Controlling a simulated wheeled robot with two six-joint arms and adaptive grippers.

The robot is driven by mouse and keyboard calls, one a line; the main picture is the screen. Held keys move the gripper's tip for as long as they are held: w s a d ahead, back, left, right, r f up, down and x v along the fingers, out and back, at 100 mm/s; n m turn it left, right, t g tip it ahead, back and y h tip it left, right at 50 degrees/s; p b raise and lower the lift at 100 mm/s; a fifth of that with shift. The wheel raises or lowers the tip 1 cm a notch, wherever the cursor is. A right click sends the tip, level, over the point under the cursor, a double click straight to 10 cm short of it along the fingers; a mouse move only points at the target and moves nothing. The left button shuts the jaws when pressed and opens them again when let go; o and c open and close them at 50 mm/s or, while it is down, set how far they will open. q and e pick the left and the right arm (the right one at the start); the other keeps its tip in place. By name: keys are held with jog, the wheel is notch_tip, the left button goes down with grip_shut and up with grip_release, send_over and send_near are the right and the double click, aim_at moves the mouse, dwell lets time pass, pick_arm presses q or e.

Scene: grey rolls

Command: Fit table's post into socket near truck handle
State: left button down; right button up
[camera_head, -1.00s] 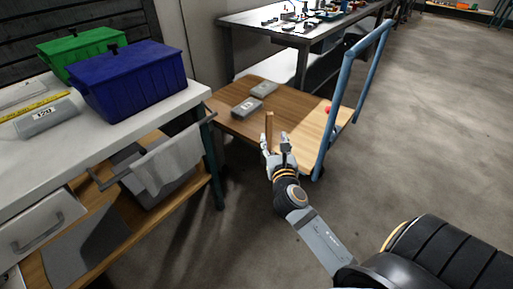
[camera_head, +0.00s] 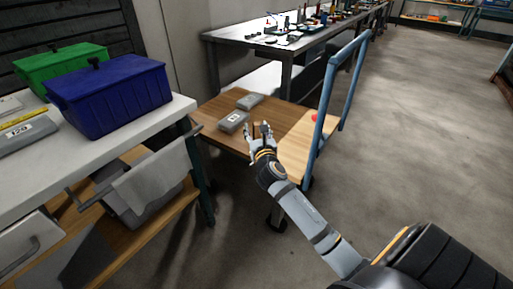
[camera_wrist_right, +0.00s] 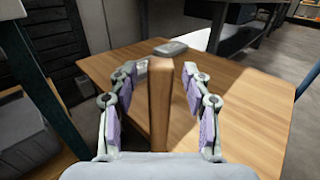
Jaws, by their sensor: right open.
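A wooden post (camera_wrist_right: 160,105) stands upright between the two spread fingers of my right gripper (camera_wrist_right: 160,105) in the right wrist view. A gap shows on each side of the post. In the head view my right gripper (camera_head: 259,133) is over the front part of a wooden top, and its fingers largely hide the post. The top has a dark brown part (camera_head: 210,113) and a paler part (camera_head: 300,145). The truck's blue handle (camera_head: 325,95) rises at the right edge of the paler part. I cannot make out the socket. My left gripper is out of view.
Two grey blocks, one nearer (camera_head: 233,122) and one farther (camera_head: 250,101), lie on the brown top. A red thing (camera_head: 315,117) is near the handle. A white bench (camera_head: 150,120) with a blue bin (camera_head: 115,95) stands left. The floor at right is clear.

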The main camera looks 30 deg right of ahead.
grip_shut()
dwell(0.3)
